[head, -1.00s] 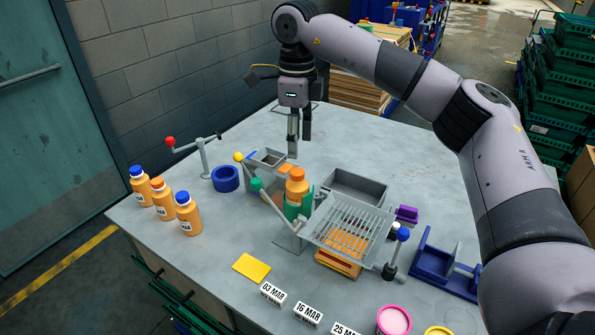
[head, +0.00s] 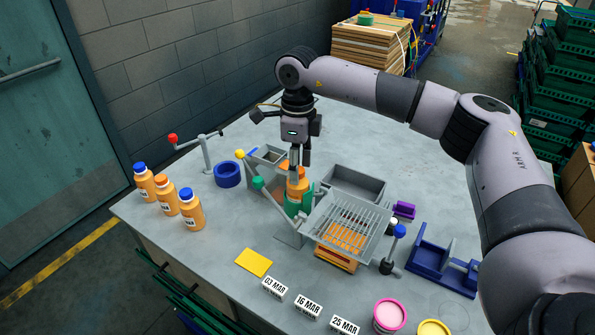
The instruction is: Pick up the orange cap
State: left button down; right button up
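The orange cap (head: 297,173) sits on an orange bottle (head: 296,188) that stands upright in a green holder (head: 293,207) near the middle of the table. My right gripper (head: 300,163) points down from above, its fingertips at the cap and partly covering it. Its two fingers look apart, one light and one dark. Whether they touch the cap is hard to tell. My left gripper is not in view.
A lever (head: 270,195) with a green knob rises beside the holder. A slotted grey rack (head: 348,222) and an empty grey tray (head: 355,184) are to the right. The far table is clear.

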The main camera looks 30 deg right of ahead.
jog(key=c, duration=0.6)
jog(key=shift+r, duration=0.15)
jog(key=shift+r+b, duration=0.3)
jog(key=shift+r, duration=0.3)
notch_tip(320, 180, up, 19)
jog(key=b, duration=0.1)
jog(key=shift+f, duration=0.2)
